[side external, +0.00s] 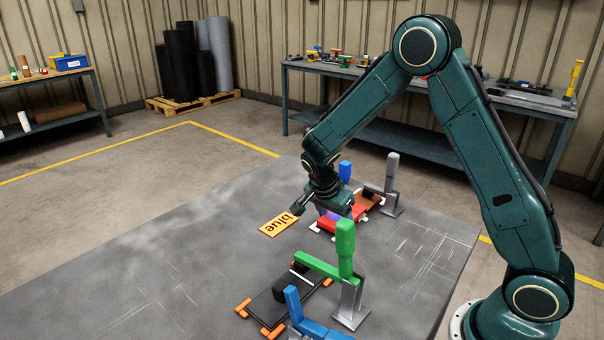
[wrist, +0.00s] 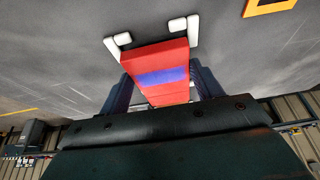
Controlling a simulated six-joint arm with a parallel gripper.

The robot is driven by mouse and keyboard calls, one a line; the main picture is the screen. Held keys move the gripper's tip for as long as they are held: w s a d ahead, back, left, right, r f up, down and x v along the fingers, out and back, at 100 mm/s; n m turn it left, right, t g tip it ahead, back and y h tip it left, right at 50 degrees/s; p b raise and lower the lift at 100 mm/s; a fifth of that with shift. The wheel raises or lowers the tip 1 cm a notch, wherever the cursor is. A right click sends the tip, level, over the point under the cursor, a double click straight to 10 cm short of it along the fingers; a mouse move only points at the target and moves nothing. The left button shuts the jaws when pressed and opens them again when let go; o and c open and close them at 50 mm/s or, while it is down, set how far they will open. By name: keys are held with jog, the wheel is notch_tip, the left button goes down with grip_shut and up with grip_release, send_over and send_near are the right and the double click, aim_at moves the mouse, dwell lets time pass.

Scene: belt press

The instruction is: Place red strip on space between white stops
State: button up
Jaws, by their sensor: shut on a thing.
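The red strip (wrist: 155,58), with a blue-violet patch on top, is between the fingers of my gripper (wrist: 165,85) in the wrist view. My gripper is shut on it. The strip's far end lies between two white L-shaped stops, the left one (wrist: 117,43) and the right one (wrist: 192,30); whether it rests fully on the surface cannot be told. In the side view my gripper (side external: 336,208) points down over the red strip (side external: 327,223), hiding part of it. A white stop (side external: 314,228) shows at its near-left corner.
A brown piece (side external: 369,201) and grey clamp (side external: 393,180) stand just right of the strip. A green-handled clamp (side external: 345,240), blue clamp (side external: 315,328) and black strip (side external: 270,303) with orange stops are nearer. An orange "blue" card (side external: 277,225) lies left. The table's left is clear.

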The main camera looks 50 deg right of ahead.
jog(key=shift+f, duration=0.2)
dwell(0.4)
jog(key=o, duration=1.1)
jog(key=shift+r, duration=0.1)
jog(key=v, duration=1.3)
jog(key=shift+a+r, duration=0.1)
jog(key=shift+r, duration=0.2)
jog(key=s+r+n+t+y, duration=0.2)
jog(key=s+r+n+t, duration=0.1)
jog(key=s+r+n, duration=0.7)
jog(key=s+a+n+t+y, duration=0.1)
jog(key=s+n, duration=0.1)
jog(key=s, duration=0.2)
jog(key=s+a+n, duration=0.2)
jog(key=s+n, duration=0.1)
jog(key=s, duration=0.2)
jog(key=s+a+n+t+y, duration=0.1)
jog(key=s+n, duration=0.2)
jog(key=s, duration=0.2)
jog(key=shift+s+a+f+t+y, duration=0.1)
jog(key=shift+a+f+t+y, duration=0.05)
jog(key=shift+f+t+y, duration=0.15)
